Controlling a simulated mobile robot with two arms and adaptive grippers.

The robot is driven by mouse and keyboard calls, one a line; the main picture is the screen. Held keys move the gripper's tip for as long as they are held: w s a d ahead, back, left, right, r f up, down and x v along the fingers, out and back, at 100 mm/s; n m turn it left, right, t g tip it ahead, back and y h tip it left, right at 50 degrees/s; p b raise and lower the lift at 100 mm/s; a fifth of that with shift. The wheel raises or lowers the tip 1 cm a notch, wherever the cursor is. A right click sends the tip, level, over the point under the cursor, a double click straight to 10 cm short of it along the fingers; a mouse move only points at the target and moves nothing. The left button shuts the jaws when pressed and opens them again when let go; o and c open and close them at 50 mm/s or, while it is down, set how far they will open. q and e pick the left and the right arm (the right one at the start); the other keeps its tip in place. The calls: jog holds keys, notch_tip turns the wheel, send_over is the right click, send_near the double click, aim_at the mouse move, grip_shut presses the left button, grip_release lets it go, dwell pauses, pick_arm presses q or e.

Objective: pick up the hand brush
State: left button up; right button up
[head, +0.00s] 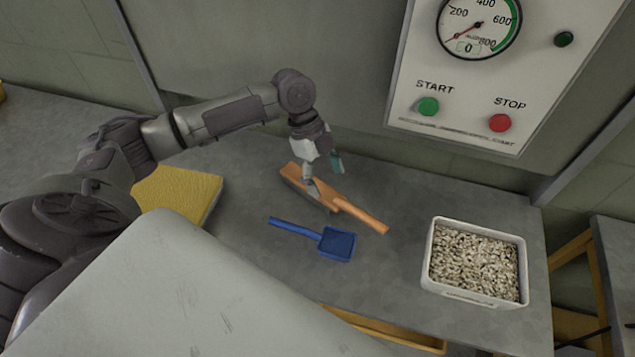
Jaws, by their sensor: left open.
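The hand brush (358,212) lies on the grey bench top, with its orange wooden handle pointing to the lower right and its block toward the upper left. My left gripper (322,177) is open and sits right over the brush block, its fingers pointing down. One finger overlaps the block in the picture; I cannot tell whether it touches. Part of the block is hidden behind the gripper. My right gripper does not show.
A blue scoop (337,243) lies in front of the brush. A white bin of pale pellets (433,264) stands at right. A yellow pad (185,193) lies at left. A panel with a gauge and START and STOP buttons (462,117) rises behind the bench.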

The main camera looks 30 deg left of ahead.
aim_at(330, 195)
pick_arm(q)
jog(key=x, duration=0.1)
jog(key=p+x, duration=0.1)
jog(key=x, duration=0.2)
jog(key=shift+s+f, duration=0.25)
jog(key=shift+s, duration=0.15)
jog(key=shift+f, duration=0.3)
jog(key=shift+c, duration=0.5)
grip_shut()
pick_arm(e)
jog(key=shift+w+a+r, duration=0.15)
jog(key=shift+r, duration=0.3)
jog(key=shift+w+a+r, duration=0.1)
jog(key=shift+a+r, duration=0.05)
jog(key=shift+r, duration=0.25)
pick_arm(q)
jog(key=shift+w+r, duration=0.1)
